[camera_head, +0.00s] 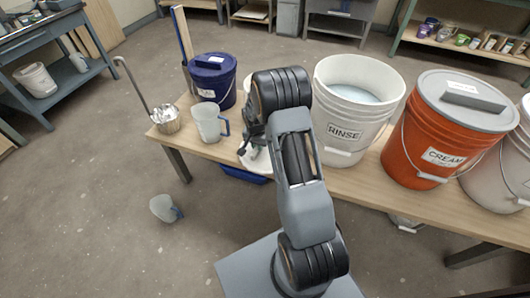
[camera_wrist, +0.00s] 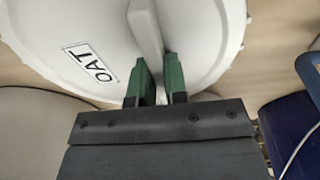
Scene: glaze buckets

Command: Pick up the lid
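A round white lid (camera_wrist: 60,20) labelled OAT fills the upper part of the wrist view, with a raised bar handle (camera_wrist: 144,22) across it. In the head view a white edge (camera_head: 258,166), likely of the same lid, shows beside my arm; the rest is hidden behind the arm. My gripper (camera_wrist: 160,76) has two green fingers apart at the near end of the handle, which lies between them. I cannot tell whether they touch it. In the head view my gripper (camera_head: 250,143) is partly hidden by my arm.
Another jug (camera_head: 163,208) lies on the floor.

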